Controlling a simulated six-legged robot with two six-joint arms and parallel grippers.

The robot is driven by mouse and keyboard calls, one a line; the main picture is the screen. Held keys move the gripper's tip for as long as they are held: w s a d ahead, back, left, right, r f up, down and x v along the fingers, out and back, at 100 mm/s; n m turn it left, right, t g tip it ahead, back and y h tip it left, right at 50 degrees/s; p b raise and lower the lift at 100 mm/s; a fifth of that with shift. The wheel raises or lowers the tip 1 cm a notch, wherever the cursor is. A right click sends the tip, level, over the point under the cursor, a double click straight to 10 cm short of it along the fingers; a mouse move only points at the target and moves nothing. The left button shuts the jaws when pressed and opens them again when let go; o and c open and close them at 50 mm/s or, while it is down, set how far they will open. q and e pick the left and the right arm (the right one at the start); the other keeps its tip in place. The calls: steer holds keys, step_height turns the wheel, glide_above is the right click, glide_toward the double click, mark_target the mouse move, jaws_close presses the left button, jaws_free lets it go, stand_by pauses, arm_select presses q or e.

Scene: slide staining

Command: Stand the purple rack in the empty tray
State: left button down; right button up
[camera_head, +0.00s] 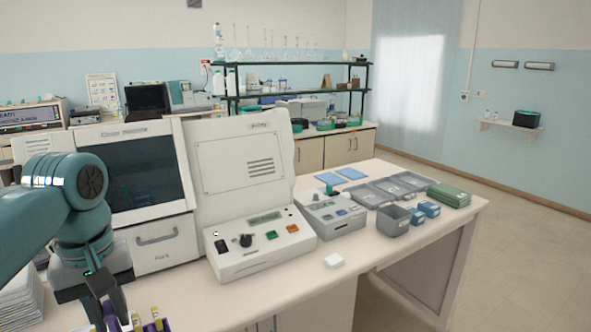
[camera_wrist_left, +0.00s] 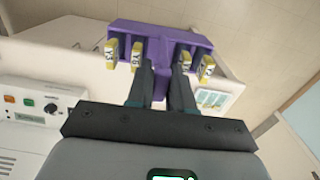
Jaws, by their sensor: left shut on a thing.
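The purple rack (camera_wrist_left: 196,38) holds several slides with yellow labelled ends (camera_wrist_left: 136,52). My left gripper (camera_wrist_left: 161,75) is shut on the rack's middle part between the slides. In the head view, my left gripper (camera_head: 116,312) is at the bottom left, above the near counter edge. Only the top of the rack and a few yellow slide ends (camera_head: 156,313) show there; the rest is cut off by the frame. Shallow grey trays (camera_head: 368,197) stand in a row on the right part of the counter, far from the rack. I cannot tell their contents clearly. My right gripper is not in view.
A white instrument (camera_head: 248,262) and a smaller grey device (camera_head: 334,215) stand between my gripper and the trays. A deeper grey bin (camera_head: 393,221), blue boxes (camera_head: 429,209) and a green stack (camera_head: 448,196) are near the trays.

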arm_select(q)
steer(key=w+d+f+m, duration=0.1)
steer(key=d+f+m, duration=0.2)
steer(key=f, duration=1)
steer(key=w+d+f+m, duration=0.1)
steer(key=d+f+m, duration=0.2)
steer(key=f, duration=1)
steer(key=shift+w+d+f+m, duration=0.15)
steer(key=shift+w+d+m, duration=0.25)
steer(key=shift+d, duration=0.25)
